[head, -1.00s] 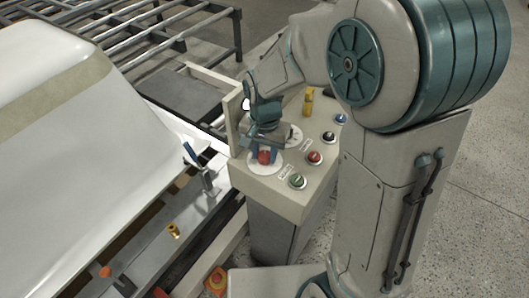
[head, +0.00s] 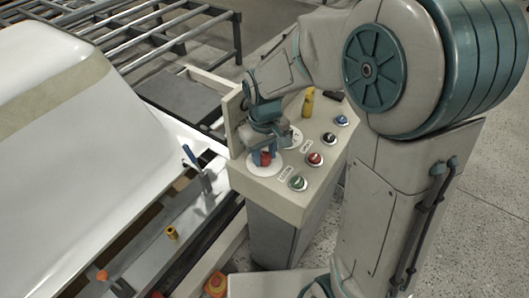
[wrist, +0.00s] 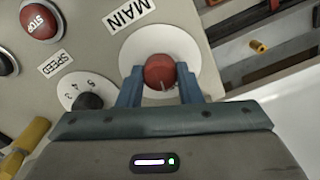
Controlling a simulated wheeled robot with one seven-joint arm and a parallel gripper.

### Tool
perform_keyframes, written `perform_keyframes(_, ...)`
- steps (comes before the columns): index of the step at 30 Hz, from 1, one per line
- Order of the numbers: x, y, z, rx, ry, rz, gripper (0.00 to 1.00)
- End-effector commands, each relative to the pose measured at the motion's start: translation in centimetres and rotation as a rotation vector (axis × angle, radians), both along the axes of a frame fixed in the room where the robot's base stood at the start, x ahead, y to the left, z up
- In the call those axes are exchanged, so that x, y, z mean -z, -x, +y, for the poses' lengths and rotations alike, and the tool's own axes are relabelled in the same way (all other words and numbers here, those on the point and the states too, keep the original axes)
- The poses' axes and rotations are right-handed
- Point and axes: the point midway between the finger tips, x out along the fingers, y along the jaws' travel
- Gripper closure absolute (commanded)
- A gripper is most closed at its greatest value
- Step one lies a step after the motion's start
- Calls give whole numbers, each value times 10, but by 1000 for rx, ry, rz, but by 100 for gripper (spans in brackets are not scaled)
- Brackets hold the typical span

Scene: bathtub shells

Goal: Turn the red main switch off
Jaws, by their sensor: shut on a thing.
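The red main switch (wrist: 160,72) is a round red knob on a white disc (wrist: 186,46), beside a label reading MAIN (wrist: 129,11) in the wrist view. My gripper (wrist: 160,88) has one blue finger on each side of the knob and is shut on it. In the head view my gripper (head: 262,152) reaches down over the red knob (head: 265,159) at the near left corner of the control panel. The fingers partly cover the knob there. A thin pale line shows on the knob's face in the wrist view.
The panel (head: 318,175) also holds a red STOP button (wrist: 39,22), a black SPEED dial (wrist: 88,100), and green (head: 298,183), black (head: 329,138) and blue (head: 341,120) buttons. A yellow object (head: 308,103) stands farther back. A white tub shell (head: 70,150) lies left.

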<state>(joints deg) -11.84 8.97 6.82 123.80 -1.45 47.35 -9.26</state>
Motion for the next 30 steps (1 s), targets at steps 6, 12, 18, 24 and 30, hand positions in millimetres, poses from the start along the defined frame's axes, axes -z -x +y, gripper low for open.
perform_keyframes(6,-1,-1,0,-118,-1,-3,91)
perform_keyframes(12,-1,-1,0,-177,-1,-4,91)
perform_keyframes(18,-1,-1,1,-198,-1,-4,91)
perform_keyframes(24,-1,-1,1,-199,-2,-5,91)
perform_keyframes(30,-1,-1,1,-198,-2,-5,52)
